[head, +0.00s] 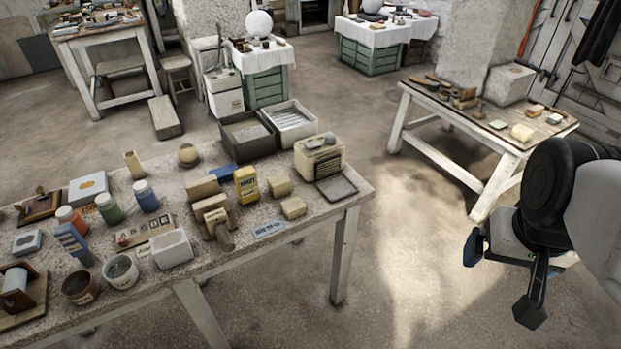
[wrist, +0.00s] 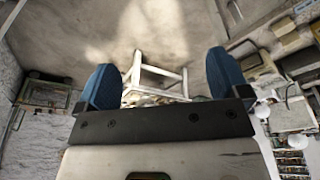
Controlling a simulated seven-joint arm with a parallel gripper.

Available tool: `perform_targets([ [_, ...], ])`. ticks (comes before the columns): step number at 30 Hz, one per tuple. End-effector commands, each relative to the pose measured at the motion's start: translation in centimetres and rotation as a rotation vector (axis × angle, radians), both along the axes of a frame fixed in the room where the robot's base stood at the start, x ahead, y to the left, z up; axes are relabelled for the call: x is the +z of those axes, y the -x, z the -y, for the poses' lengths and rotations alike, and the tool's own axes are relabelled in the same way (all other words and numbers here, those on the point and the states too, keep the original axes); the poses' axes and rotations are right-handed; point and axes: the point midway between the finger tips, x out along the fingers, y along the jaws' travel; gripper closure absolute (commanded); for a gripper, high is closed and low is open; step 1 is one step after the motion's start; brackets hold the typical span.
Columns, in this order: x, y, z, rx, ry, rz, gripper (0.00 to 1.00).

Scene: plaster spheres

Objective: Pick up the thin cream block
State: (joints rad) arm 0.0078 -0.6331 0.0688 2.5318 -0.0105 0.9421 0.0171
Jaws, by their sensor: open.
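Several cream blocks stand on the near table (head: 345,195) in the head view. A thin upright one (head: 134,165) is at the back left and best fits the thin cream block. My gripper (head: 503,280) is at the right, over the floor and well away from the near table. It is open and empty; its two blue-tipped fingers also show wide apart in the wrist view (wrist: 164,80). No cream block can be made out between them.
Paint bottles (head: 146,196), cups (head: 120,271) and a plaster-like block (head: 171,249) crowd the near table's left part. Grey bins (head: 290,121) and a cream radio-like box (head: 319,156) stand behind and right. A second table (head: 470,140) is beyond my gripper. Open floor lies between.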

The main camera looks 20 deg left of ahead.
Motion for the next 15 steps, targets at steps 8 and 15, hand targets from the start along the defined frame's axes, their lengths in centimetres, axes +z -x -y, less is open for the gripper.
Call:
perform_targets([
  [8, 0.1, -1.8, -0.8, 0.032, 0.001, -0.010, 0.06],
  [15, 0.0, -6.2, -3.1, 0.112, 0.005, -0.036, 0.06],
])
